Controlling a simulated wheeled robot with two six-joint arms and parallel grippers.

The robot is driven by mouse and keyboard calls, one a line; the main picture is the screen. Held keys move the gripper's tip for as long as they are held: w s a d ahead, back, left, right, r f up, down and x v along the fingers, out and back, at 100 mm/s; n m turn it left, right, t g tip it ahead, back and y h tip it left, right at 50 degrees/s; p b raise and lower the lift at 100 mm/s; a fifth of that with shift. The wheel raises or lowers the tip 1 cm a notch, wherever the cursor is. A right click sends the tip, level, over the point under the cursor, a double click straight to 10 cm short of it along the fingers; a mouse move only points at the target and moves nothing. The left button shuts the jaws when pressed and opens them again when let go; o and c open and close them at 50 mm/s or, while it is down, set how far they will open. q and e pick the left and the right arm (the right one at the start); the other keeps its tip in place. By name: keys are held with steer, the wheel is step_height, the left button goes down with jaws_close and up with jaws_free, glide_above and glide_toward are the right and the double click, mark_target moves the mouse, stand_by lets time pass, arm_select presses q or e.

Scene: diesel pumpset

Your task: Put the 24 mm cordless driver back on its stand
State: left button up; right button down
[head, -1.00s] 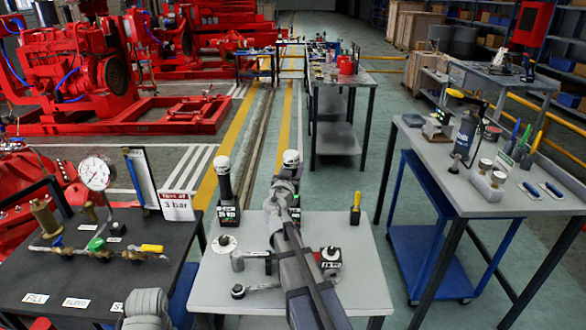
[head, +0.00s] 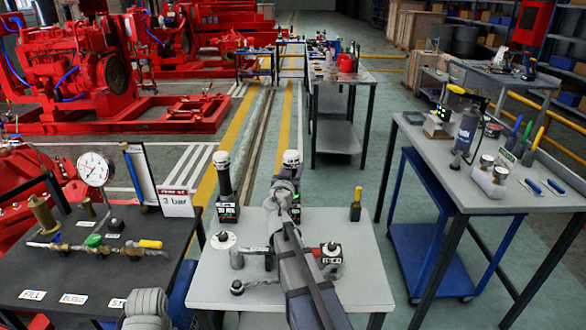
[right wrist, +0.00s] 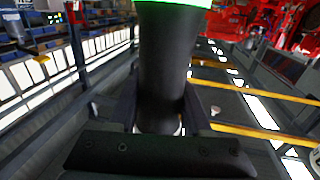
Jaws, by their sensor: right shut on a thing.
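My right gripper (head: 287,186) reaches over the grey table and is shut on a dark driver with a white cap (head: 291,159). In the right wrist view its black round body (right wrist: 165,70) stands between the fingers (right wrist: 165,112), with a bright green band at the top edge. The gripper and arm hide much of it in the head view. I cannot tell whether it touches the base below. A similar black driver with a white cap (head: 222,175) stands upright to its left, with a green-lit label at its foot.
A dark bench (head: 60,290) with a gauge (head: 94,169) and valves stands left. A workbench (head: 545,205) with tools stands right.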

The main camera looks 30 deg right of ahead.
steer(key=shift+f, duration=0.15)
steer(key=shift+c, duration=1.3)
jaws_free()
steer(key=v, duration=0.8)
steer(key=shift+w+d, duration=0.15)
